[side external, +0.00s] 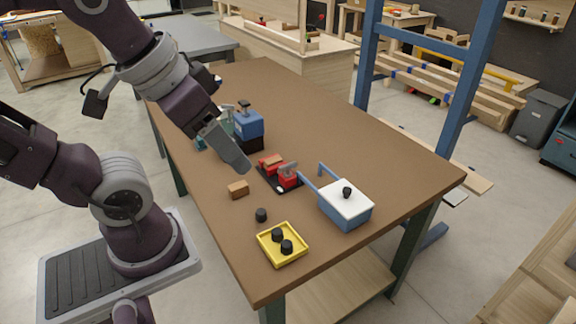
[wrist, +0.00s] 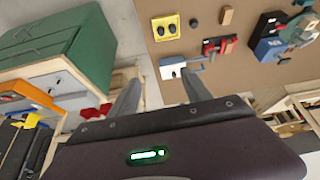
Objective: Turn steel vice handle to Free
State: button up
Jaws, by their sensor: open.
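A small red vice (side external: 287,174) on a black base stands near the middle of the brown table; a small pale end shows at its front. It also shows in the wrist view (wrist: 218,45), to the right of my fingers. I cannot clearly make out a steel handle or any Free mark. My gripper (side external: 244,167) hangs above the table, to the left of the red vice and apart from it. In the wrist view my gripper (wrist: 159,93) has its two fingers spread with nothing between them.
A blue box with a white top (side external: 346,198) and blue handle stands right of the vice. A blue device (side external: 248,124) stands behind. A yellow tray (side external: 264,247) with black knobs, a loose black knob (side external: 261,215) and a wooden block (side external: 238,189) lie in front. The table's right side is clear.

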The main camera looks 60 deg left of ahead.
jog(key=o, duration=0.3)
jog(key=w+a+n, duration=0.1)
jog(key=w, duration=0.1)
jog(key=w+a+n+g, duration=0.1)
jog(key=w+n, duration=0.1)
jog(key=w, duration=0.1)
jog(key=w+a+n, duration=0.1)
jog(key=w, duration=0.2)
jog(key=shift+w+a+r+y, duration=0.15)
jog(key=shift+w+a+y, duration=0.1)
jog(key=shift+y, duration=0.05)
jog(key=n+g, duration=0.4)
jog(key=n, duration=0.9)
send_over(288, 164)
jog(key=f, duration=1.9)
jog(key=shift+s+d, duration=0.1)
jog(key=shift+d, duration=0.1)
jog(key=f, duration=0.7)
jog(key=shift+a, duration=0.2)
jog(key=shift+f, duration=0.4)
jog(key=c, duration=1.4)
jog(key=shift+o, duration=0.2)
